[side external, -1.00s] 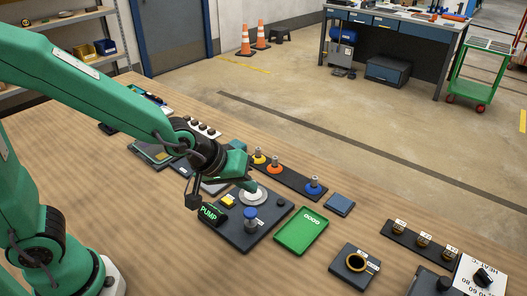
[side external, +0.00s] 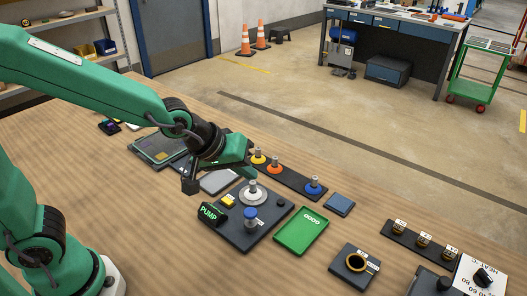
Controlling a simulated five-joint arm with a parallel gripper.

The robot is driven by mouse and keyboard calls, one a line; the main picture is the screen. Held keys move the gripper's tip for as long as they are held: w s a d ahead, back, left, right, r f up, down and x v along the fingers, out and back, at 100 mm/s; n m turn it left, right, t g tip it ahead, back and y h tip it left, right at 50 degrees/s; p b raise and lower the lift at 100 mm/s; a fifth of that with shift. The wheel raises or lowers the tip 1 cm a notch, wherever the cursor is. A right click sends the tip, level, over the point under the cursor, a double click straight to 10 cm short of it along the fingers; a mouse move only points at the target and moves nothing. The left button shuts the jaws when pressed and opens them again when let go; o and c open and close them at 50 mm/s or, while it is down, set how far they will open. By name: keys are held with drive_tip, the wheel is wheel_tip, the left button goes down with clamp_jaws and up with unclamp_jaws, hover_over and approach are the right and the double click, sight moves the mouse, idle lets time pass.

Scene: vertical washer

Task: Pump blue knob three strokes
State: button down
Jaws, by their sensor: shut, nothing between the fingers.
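A dark board (side external: 238,240) on the wooden bench carries a display reading PUMP (side external: 210,214), a blue-topped knob (side external: 250,213) and a white disc (side external: 253,194) with a grey post. Another blue knob (side external: 314,184) stands on a dark strip (side external: 290,178) beside a yellow knob (side external: 259,156) and an orange knob (side external: 274,168). My gripper (side external: 246,166) is shut and empty. It hangs up and left of the pump board's blue knob, apart from it. The arm hides part of the bench behind it.
A green plate (side external: 301,231) and a small blue-grey block (side external: 340,204) lie right of the board. A ring on a dark block (side external: 355,262) stands in front. Flat grey panels (side external: 219,181) lie below my gripper. Bare wood is free at the front left.

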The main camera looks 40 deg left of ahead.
approach(252, 211)
drive_tip(key=shift+w+d+f, duration=0.3)
drive_tip(key=shift+w+f, duration=0.3)
drive_tip(key=shift+w, duration=0.15)
drive_tip(key=shift+w+d+f, duration=0.3)
drive_tip(key=shift+w+f, duration=0.3)
drive_tip(key=shift+w, duration=0.2)
drive_tip(key=shift+w+d+f, duration=0.3)
drive_tip(key=shift+w+f, duration=0.3)
drive_tip(key=shift+w, duration=0.15)
drive_tip(key=shift+f, duration=1.65)
idle(2.7)
drive_tip(key=shift+r, duration=1.65)
